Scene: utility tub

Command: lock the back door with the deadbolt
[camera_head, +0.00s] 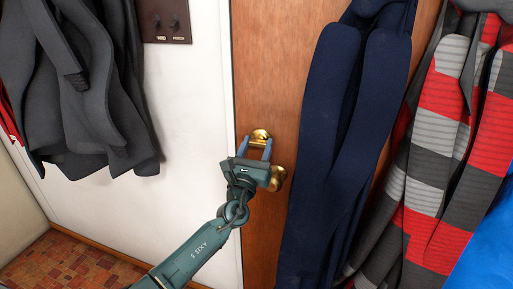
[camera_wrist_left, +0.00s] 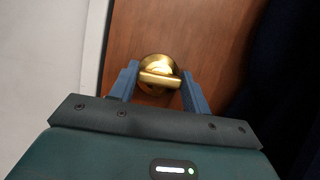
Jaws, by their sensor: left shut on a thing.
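The brown wooden back door (camera_head: 275,75) fills the middle of the head view. The brass deadbolt (camera_head: 261,135) is near its left edge. The deadbolt also shows in the left wrist view (camera_wrist_left: 158,66), with its thumb turn (camera_wrist_left: 160,79) lying roughly crosswise between the blue fingers. My left gripper (camera_head: 256,146) is shut on the thumb turn, one finger at each end. In the left wrist view the gripper (camera_wrist_left: 160,84) points straight at the deadbolt. Whether the bolt is thrown is hidden. My right gripper is not in view.
A brass door knob (camera_head: 278,178) sits just below the deadbolt, partly behind my gripper. A navy garment (camera_head: 345,130) hangs over the door's right side, beside a striped red and grey one (camera_head: 440,130). Dark grey coats (camera_head: 90,90) and a switch plate (camera_head: 166,22) are on the white wall.

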